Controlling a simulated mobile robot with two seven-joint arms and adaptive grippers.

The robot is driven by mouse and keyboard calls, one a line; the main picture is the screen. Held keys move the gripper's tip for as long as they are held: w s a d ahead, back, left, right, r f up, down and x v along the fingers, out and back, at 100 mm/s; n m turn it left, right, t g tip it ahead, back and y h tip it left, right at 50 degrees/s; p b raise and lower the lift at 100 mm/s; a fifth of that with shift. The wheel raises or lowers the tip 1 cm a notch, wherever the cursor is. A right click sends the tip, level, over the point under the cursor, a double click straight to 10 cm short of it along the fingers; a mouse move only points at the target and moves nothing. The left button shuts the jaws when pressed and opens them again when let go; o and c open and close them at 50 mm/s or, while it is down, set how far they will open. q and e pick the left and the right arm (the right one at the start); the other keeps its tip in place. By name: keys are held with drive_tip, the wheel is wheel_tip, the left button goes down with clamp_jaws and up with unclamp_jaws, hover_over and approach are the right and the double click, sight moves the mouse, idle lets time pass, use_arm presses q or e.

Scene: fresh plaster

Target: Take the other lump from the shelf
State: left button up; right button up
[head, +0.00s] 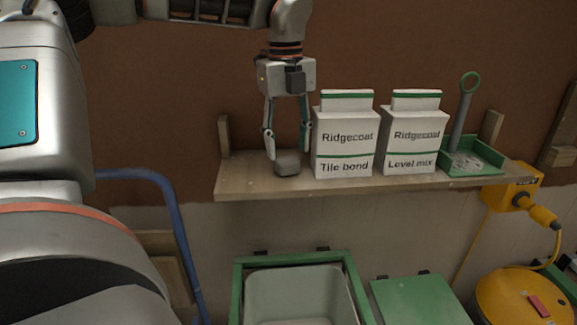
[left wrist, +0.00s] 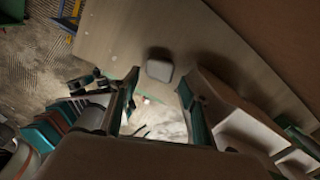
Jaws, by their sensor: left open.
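A small grey lump (head: 287,164) sits on the wooden shelf (head: 250,180), near its left end, beside the "Tile bond" bag. My left gripper (head: 287,154) points down over the lump with its fingers apart, one to each side of it in the head view. In the left wrist view the lump (left wrist: 160,70) lies on the shelf board, ahead of and between the two open fingertips (left wrist: 157,92). The fingers do not appear closed on it. No second lump shows. My right gripper is in neither view.
Two white bags, "Tile bond" (head: 345,140) and "Level mix" (head: 413,138), stand close to the gripper's right. A green tray (head: 480,158) with a handled tool (head: 463,115) is farther right. A green-rimmed bin (head: 300,290) and yellow machine (head: 520,300) are below.

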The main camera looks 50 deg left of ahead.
sight(288, 159)
use_arm(q)
drive_tip(key=f, duration=0.4)
drive_tip(key=shift+s+d, duration=0.15)
drive_tip(key=shift+d, duration=0.05)
drive_tip(key=shift+f, duration=0.35)
drive_tip(key=c, duration=1)
drive_tip(key=shift+r, duration=0.1)
